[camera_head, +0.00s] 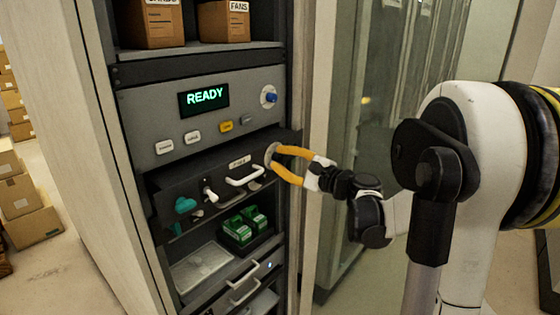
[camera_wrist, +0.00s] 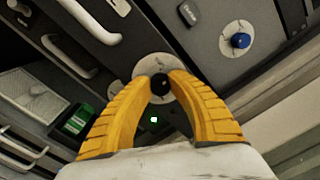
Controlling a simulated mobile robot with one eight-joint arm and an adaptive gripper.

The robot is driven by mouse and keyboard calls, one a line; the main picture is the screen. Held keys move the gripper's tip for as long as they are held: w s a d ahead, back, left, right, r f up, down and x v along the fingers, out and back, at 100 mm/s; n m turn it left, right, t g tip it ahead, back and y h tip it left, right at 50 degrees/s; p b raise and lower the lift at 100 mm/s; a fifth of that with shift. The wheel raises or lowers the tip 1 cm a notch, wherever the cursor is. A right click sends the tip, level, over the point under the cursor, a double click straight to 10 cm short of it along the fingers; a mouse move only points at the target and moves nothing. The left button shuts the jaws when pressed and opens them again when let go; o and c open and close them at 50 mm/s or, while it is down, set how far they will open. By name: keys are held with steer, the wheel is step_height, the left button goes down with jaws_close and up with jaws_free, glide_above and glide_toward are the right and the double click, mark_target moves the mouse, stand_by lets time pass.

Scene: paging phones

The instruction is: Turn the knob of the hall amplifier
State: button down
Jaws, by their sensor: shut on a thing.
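The hall amplifier is a grey rack panel (camera_head: 150,120) with a lit green READY display (camera_head: 204,98). A round plate (camera_head: 271,155) sits at the right end of the black drawer front below it. In the wrist view a black knob (camera_wrist: 159,84) stands on a round metal plate (camera_wrist: 146,66). My gripper (camera_head: 272,159) has yellow fingers, and in the wrist view (camera_wrist: 160,80) its tips are closed on this black knob. A blue knob (camera_head: 270,98) on a white disc is higher up on the grey panel, apart from my gripper; the wrist view also shows it (camera_wrist: 240,41).
White handles (camera_head: 245,177) stick out from the drawer front left of my gripper. Green boxes (camera_head: 240,226) sit on a shelf below. Cardboard boxes (camera_head: 223,22) stand on the shelf above. A glass-fronted cabinet (camera_head: 365,130) is to the right.

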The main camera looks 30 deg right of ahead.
steer(key=n, duration=0.5)
steer(key=shift+f+n+b, duration=0.1)
steer(key=shift+n+b, duration=0.25)
steer(key=shift+n, duration=0.05)
steer(key=n, duration=0.6)
steer(key=shift+n+y, duration=0.3)
steer(key=n, duration=0.6)
steer(key=shift+b, duration=0.35)
steer(key=n, duration=0.6)
steer(key=shift+d+g, duration=0.1)
steer(key=shift+g, duration=0.2)
steer(key=shift+n, duration=0.3)
steer(key=c, duration=1.2)
jaws_free()
steer(key=shift+f, duration=0.1)
